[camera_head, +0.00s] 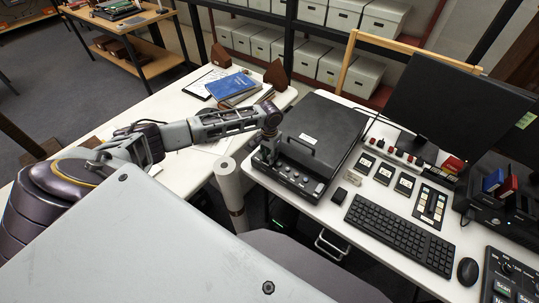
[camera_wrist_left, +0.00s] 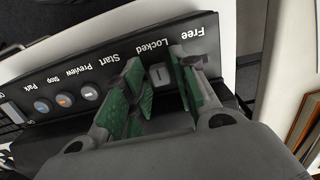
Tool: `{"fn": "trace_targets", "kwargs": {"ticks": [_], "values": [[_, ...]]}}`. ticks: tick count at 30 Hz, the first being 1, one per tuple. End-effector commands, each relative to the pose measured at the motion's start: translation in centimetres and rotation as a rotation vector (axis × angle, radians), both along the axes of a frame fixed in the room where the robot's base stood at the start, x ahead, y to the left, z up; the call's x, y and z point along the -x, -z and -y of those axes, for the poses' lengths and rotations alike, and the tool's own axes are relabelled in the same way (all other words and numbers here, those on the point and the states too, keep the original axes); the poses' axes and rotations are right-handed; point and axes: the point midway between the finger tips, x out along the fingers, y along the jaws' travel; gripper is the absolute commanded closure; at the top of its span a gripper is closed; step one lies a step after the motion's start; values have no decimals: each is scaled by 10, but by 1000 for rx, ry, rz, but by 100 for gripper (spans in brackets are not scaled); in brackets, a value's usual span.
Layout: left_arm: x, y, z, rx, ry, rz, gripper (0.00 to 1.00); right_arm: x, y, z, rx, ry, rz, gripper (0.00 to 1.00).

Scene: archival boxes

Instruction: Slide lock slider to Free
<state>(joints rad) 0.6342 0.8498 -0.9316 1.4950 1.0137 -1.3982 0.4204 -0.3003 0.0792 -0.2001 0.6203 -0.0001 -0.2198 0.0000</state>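The black scanner (camera_head: 325,130) lies on the right-hand white table with its lid closed. Its front control panel (camera_wrist_left: 70,62) fills the upper part of the left wrist view, with its labels upside down or tilted. The small grey lock slider (camera_wrist_left: 160,75) sits by the "Locked" label (camera_wrist_left: 154,48); the "Free" label (camera_wrist_left: 194,31) is to its right. My left gripper (camera_head: 266,152) is at the scanner's front left corner. Its green-padded fingers are apart, one on each side of the slider, with gaps visible. Contact cannot be told. My right gripper is not in view.
Round buttons (camera_wrist_left: 64,99) line the panel left of the slider. A keyboard (camera_head: 400,233), mouse (camera_head: 468,271) and monitor (camera_head: 445,105) stand right of the scanner. A white roll (camera_head: 229,190) stands between the tables. Books (camera_head: 234,86) lie on the left table.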

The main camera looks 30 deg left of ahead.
Motion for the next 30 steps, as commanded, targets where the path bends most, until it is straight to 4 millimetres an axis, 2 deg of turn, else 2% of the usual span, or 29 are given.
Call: {"fn": "trace_targets", "kwargs": {"ticks": [1,5,6,15,25,30], "values": [[0,0,0,0,0,0,83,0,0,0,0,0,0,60],[0,0,0,0,0,0,99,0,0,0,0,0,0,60],[0,0,0,0,0,0,100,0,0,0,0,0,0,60],[0,-1,-3,0,-1,-1,100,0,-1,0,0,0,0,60],[-4,-2,-42,1,-4,-1,100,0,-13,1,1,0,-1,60],[-4,-1,-49,0,-1,0,100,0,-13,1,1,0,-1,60]]}}
